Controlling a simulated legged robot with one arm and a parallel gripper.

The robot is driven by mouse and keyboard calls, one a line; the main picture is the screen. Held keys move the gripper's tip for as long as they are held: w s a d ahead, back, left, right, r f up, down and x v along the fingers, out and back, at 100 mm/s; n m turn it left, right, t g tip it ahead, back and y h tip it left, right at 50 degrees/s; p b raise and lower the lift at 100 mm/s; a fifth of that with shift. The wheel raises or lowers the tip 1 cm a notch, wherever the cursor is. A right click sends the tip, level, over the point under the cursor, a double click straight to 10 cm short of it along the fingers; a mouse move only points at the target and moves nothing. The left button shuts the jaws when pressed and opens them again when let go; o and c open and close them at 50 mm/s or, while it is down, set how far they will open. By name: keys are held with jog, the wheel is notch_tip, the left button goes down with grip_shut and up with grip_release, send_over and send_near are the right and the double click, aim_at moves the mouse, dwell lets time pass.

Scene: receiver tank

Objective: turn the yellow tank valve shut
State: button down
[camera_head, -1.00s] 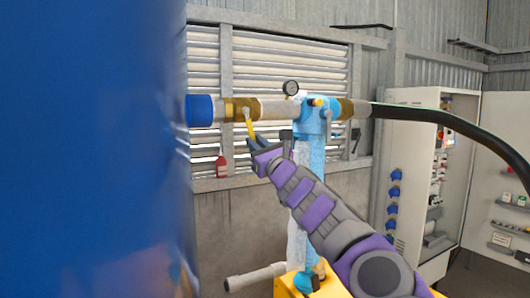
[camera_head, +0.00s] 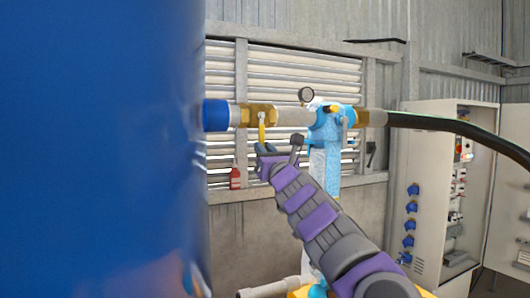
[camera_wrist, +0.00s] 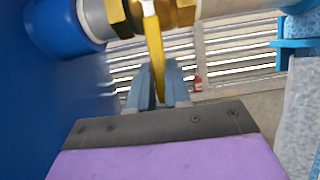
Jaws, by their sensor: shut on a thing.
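The yellow valve handle (camera_head: 262,128) hangs down from a brass fitting (camera_head: 258,115) on the pipe beside the blue tank (camera_head: 100,150). In the wrist view the yellow handle (camera_wrist: 154,52) runs down from the brass fitting (camera_wrist: 178,14), tilted slightly, with its lower end between the fingers. My gripper (camera_head: 266,150) is below the fitting, shut on the handle. In the wrist view my gripper's blue-grey fingers (camera_wrist: 159,88) stand on either side of the handle's lower end. The exact contact points are partly hidden.
A light-blue post (camera_head: 325,165) with a pressure gauge (camera_head: 306,95) stands right of the valve. A black hose (camera_head: 440,122) runs right towards an open electrical cabinet (camera_head: 440,190). A red bottle (camera_head: 235,178) sits on the ledge behind. The blue tank fills the left side.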

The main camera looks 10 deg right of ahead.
jog(key=c, duration=1.4)
grip_release()
jog(key=shift+s+a+r, duration=0.1)
jog(key=shift+r, duration=0.1)
jog(key=o, duration=0.3)
jog(key=shift+a+f, duration=0.1)
jog(key=shift+a, duration=0.2)
jog(key=shift+o, duration=0.2)
jog(key=shift+d, duration=0.1)
jog(key=b+v, duration=1.5)
jog(key=v, duration=0.2)
jog(key=shift+s, duration=0.35)
jog(key=shift+a+f, duration=0.2)
jog(key=shift+a, duration=0.05)
